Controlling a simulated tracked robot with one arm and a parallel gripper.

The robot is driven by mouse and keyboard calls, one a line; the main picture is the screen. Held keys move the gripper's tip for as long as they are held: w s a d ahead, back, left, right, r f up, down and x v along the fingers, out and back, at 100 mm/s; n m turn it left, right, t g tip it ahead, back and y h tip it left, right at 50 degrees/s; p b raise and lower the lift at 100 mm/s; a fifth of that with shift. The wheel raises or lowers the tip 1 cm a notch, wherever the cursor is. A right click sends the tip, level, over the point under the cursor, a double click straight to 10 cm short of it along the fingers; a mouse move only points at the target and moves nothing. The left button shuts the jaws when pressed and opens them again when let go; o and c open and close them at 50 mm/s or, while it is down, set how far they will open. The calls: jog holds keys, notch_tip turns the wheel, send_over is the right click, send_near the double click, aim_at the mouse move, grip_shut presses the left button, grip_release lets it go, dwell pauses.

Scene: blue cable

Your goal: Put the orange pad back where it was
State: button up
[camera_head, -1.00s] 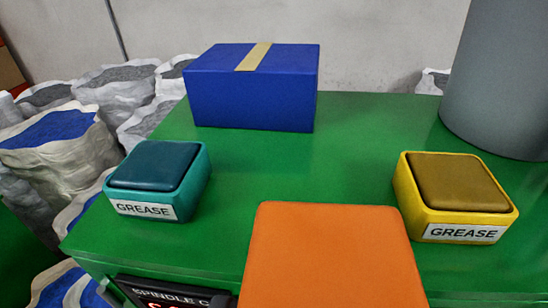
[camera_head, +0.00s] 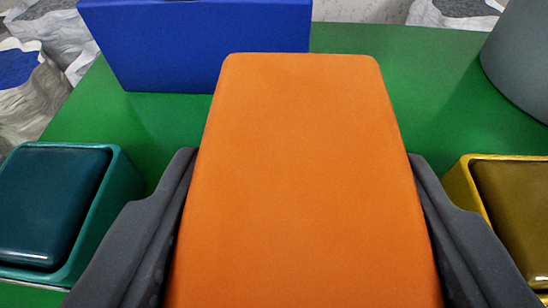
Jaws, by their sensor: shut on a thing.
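The orange pad (camera_head: 305,130) is a smooth, flat-topped block that fills the middle of the view and runs off the bottom edge. My gripper (camera_head: 303,178) is shut on it, with one dark finger against its left side and the other against its right side. The pad lies between the teal grease box (camera_head: 125,180) on the left and the yellow grease box (camera_head: 462,175) on the right. Its underside is hidden, so I cannot tell whether it touches the green surface.
The green top (camera_head: 420,90) bears both grease boxes, which sit close outside my fingers. A blue box (camera_head: 160,50) stands behind the pad, and a grey cylinder (camera_head: 520,70) stands at the back right. Green surface is clear behind the pad to the right.

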aim_at(287, 230)
jog(key=shift+w+a, duration=0.15)
jog(key=shift+w, duration=0.4)
jog(key=shift+w+f, duration=0.1)
jog(key=shift+w, duration=0.1)
jog(key=shift+f+p, duration=0.45)
jog(key=shift+f, duration=1.3)
jog(key=shift+f, duration=0.1)
jog(key=o, duration=1)
jog(key=shift+o, duration=0.2)
